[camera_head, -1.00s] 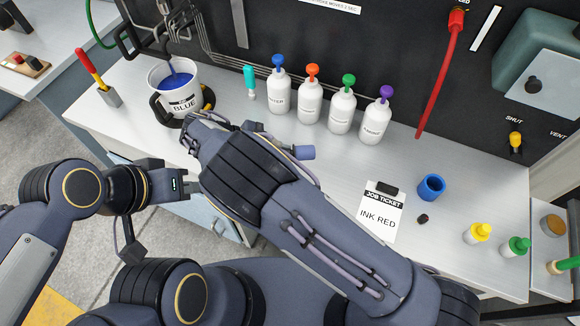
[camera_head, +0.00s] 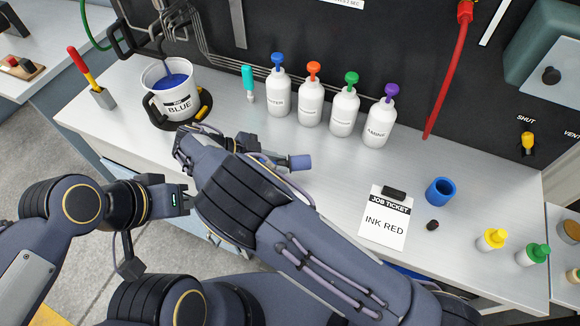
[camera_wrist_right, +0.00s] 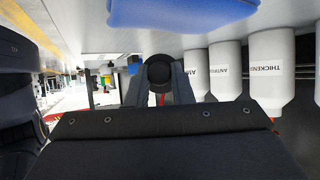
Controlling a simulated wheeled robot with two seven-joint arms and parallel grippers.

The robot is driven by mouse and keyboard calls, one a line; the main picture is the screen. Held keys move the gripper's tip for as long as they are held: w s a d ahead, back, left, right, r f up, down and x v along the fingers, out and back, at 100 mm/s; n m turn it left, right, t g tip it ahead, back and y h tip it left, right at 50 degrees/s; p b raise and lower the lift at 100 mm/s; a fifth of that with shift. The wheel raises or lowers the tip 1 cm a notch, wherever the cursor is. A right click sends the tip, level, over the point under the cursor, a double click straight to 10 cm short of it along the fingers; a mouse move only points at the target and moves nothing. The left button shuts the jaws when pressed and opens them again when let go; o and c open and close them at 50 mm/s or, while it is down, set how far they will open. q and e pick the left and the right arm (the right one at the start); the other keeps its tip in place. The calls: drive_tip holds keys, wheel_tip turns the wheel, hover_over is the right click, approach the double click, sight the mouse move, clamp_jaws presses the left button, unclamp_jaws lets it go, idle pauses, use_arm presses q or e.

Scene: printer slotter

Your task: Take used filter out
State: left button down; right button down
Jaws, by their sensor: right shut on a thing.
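My right arm reaches across the bench front, and its gripper (camera_head: 272,155) lies low over the bench, right of the blue ink pot. In the right wrist view the fingers (camera_wrist_right: 160,88) are shut on a dark, round-ended thing (camera_wrist_right: 159,73). A slate-blue piece (camera_head: 300,162) shows at the fingertips in the head view; I cannot tell whether it belongs to that thing. I cannot identify a used filter for certain. A large blue surface (camera_wrist_right: 180,10) is close at the top of the wrist view. My left gripper (camera_head: 183,198) is at the bench's front edge, its fingers unclear.
The white pot labelled BLUE (camera_head: 172,88) stands at the left. A row of white bottles (camera_head: 310,104) stands behind my right gripper. A blue cup (camera_head: 440,192), a job ticket reading INK RED (camera_head: 385,222) and yellow (camera_head: 492,239) and green (camera_head: 533,254) capped bottles are at the right.

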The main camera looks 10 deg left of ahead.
drive_tip(key=shift+f, duration=0.15)
drive_tip(key=shift+f+b, duration=0.75)
drive_tip(key=shift+b, duration=0.25)
drive_tip(key=shift+f, duration=0.15)
drive_tip(key=c, duration=1.2)
unclamp_jaws()
